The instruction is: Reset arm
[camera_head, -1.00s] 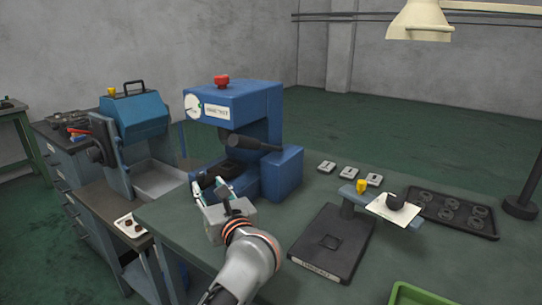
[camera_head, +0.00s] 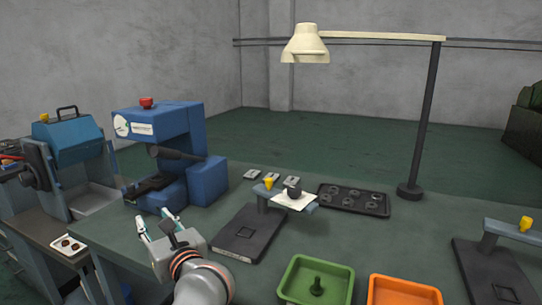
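My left gripper (camera_head: 157,227) is in the lower left of the head view, over the green worktable (camera_head: 130,254). Its two fingers stand apart with nothing seen between them. It is in front of the blue press (camera_head: 168,135) and left of a black base plate (camera_head: 252,231), apart from both. My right gripper does not show.
A green tray (camera_head: 291,290) and an orange tray (camera_head: 404,292) are at the front edge. A dark tray with round recesses (camera_head: 354,187) lies behind, near the lamp (camera_head: 429,110). A second stand (camera_head: 497,270) is at right. A blue-lidded machine (camera_head: 77,141) is at left.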

